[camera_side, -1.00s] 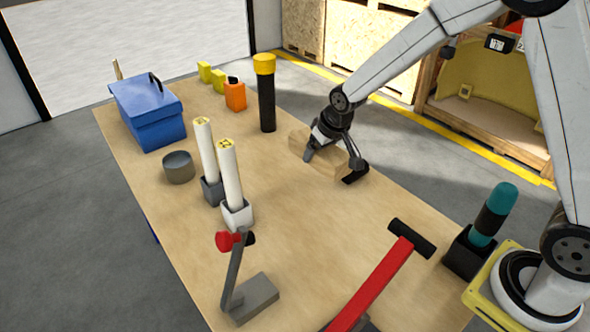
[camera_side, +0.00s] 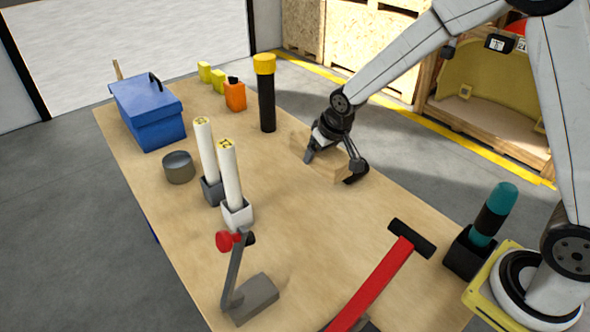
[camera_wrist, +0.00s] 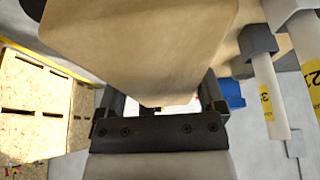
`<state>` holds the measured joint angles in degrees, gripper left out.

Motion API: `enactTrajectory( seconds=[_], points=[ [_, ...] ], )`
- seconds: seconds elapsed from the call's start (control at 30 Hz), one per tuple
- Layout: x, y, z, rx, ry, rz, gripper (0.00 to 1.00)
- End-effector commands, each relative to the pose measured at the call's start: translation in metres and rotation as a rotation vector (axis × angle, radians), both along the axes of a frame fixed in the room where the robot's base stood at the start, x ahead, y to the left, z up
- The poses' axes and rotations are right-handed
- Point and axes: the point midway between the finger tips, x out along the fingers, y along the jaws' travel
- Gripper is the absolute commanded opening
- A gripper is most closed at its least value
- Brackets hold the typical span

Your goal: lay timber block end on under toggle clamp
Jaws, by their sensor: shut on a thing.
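The timber block (camera_side: 319,168) is a pale wooden block at the far right part of the table in the side view. My gripper (camera_side: 332,164) is shut on it, with a finger on either side. In the wrist view the timber block (camera_wrist: 140,45) fills the top middle, between the jaws of my gripper (camera_wrist: 160,105). In the side view I cannot tell whether the block touches the table. The toggle clamp (camera_side: 238,285), with a grey base, an upright lever and a red knob, stands at the near left of the table, well apart from the block.
A black tube with a yellow cap (camera_side: 266,95) stands behind. A red-handled tool (camera_side: 375,285) lies at the front, and a teal-topped bottle (camera_side: 492,215) stands near my base. The middle table is clear.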

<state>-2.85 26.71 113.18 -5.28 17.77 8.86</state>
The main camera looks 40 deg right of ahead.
Motion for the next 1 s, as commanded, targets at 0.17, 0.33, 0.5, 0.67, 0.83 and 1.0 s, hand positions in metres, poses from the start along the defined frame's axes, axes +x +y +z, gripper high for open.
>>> enactTrajectory(
  seconds=[0.17,0.33,0.5,0.67,0.83,1.0],
  points=[
    [-0.003,0.006,-0.001,-0.001,-0.002,-0.037,0.14],
    [-0.009,0.013,-0.004,0.000,-0.002,-0.092,0.14],
    [-0.014,0.020,-0.006,-0.001,-0.003,-0.152,0.14],
    [-0.020,0.027,-0.009,-0.002,-0.001,-0.213,0.14],
    [-0.026,0.035,-0.012,-0.002,-0.001,-0.286,0.14],
    [-0.034,0.043,-0.015,-0.001,-0.001,-0.374,0.14]
  ],
)
